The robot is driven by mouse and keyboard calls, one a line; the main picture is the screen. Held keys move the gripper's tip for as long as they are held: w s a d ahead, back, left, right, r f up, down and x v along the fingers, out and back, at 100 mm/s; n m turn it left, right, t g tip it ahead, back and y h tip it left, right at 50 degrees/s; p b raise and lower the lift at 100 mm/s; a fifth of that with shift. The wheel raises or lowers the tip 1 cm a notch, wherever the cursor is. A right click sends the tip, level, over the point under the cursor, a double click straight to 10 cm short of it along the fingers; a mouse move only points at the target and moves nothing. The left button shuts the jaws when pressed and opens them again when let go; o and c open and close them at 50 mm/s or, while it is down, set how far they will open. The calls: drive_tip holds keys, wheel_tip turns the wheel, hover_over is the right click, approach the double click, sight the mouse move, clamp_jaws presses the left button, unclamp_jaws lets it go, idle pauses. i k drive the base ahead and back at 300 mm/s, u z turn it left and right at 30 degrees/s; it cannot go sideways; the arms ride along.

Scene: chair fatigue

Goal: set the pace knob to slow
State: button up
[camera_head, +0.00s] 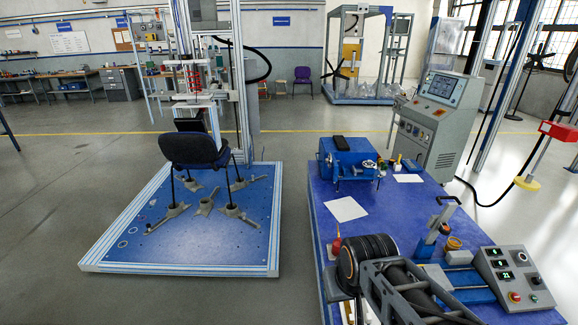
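A grey control box (510,275) stands at the right front of the blue table, with small lit displays on its sloped face. A dark round knob (536,281) sits on its right side, above a red button (514,297) and a green one. The knob's setting and labels are too small to read, so I cannot confirm that it is the pace knob. A grey console (435,115) with a screen stands behind the table and also carries small round controls. My arm crosses the bottom centre, left of the control box. I cannot make out my gripper's fingers.
The blue table (325,215) holds a blue vise-like machine (347,165), white paper sheets (346,209) and a blue stand with a lever handle (433,235). A dark chair (193,150) stands on a blue test platform (190,240) at left. Open floor lies between platform and table.

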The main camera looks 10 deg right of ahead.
sight(537, 281)
drive_tip(key=z, duration=1.9)
drive_tip(key=k, duration=0.35)
drive_tip(key=z, duration=1.6)
drive_tip(key=i, duration=1.85)
drive_tip(key=u, duration=0.8)
drive_tip(key=i, duration=1)
drive_tip(key=u, duration=0.95)
